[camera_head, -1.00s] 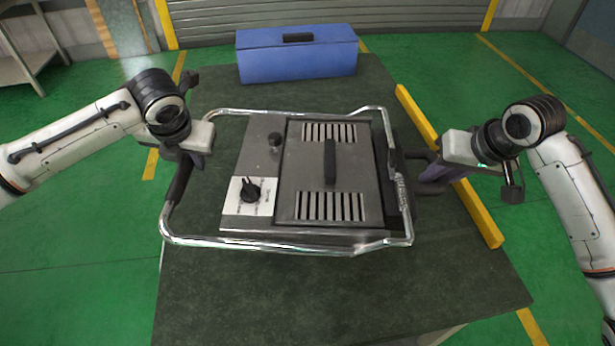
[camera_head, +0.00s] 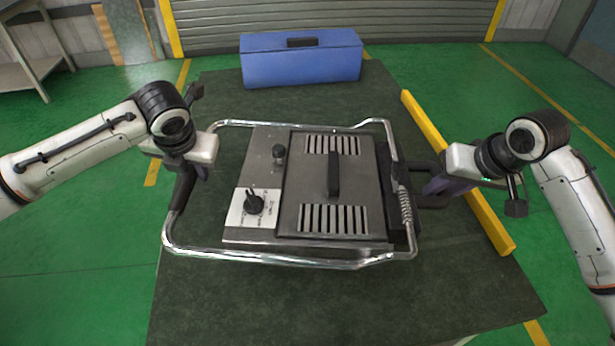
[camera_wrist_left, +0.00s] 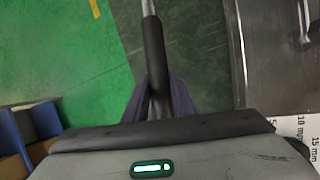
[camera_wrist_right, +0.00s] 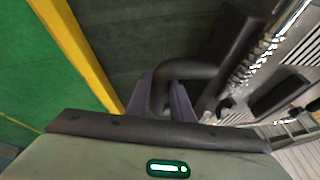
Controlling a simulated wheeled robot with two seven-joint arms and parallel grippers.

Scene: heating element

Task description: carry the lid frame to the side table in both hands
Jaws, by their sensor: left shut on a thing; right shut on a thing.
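The lid frame is a chrome tube frame (camera_head: 280,259) around a grey metal heater unit (camera_head: 268,186) with slotted vents, a dial and a black top handle (camera_head: 334,172). My left gripper (camera_head: 187,175) is shut on the frame's black left grip, which runs between its fingers in the left wrist view (camera_wrist_left: 154,60). My right gripper (camera_head: 431,191) is shut on a black handle at the frame's right side, also seen in the right wrist view (camera_wrist_right: 186,69). The frame looks level. Whether it is clear of the table below is hard to tell.
A dark table (camera_head: 400,300) lies under the frame, with bare surface in front. A blue toolbox (camera_head: 301,62) stands at its back. A yellow bar (camera_head: 455,165) runs along the right side. Green floor (camera_head: 70,270) lies around, with a shelf (camera_head: 35,45) at far left.

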